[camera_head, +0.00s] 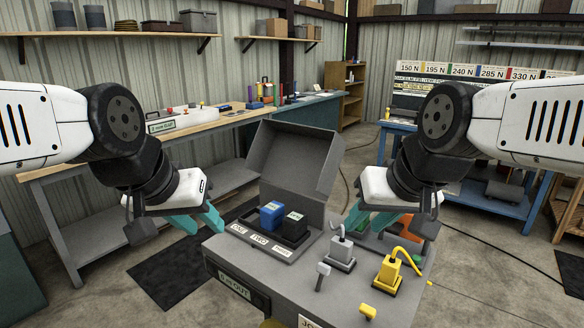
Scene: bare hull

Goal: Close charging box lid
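The grey charging box (262,246) sits on a grey bench top. Its lid (292,158) stands open, raised at the back and tilted away. Inside are a blue block (271,215) and a black block (294,226), with labels along the front. My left gripper (208,231) has teal fingers held apart and is empty, left of the box. My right gripper (361,231) also has its teal fingers apart and is empty, right of the box. Neither gripper visibly touches the lid.
A grey plug (341,252) and a yellow plug (388,275) with cables stand on the bench top right of the box. Orange and green items (424,228) lie behind the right gripper. A wooden workbench (205,124) and a blue table (490,201) stand further back.

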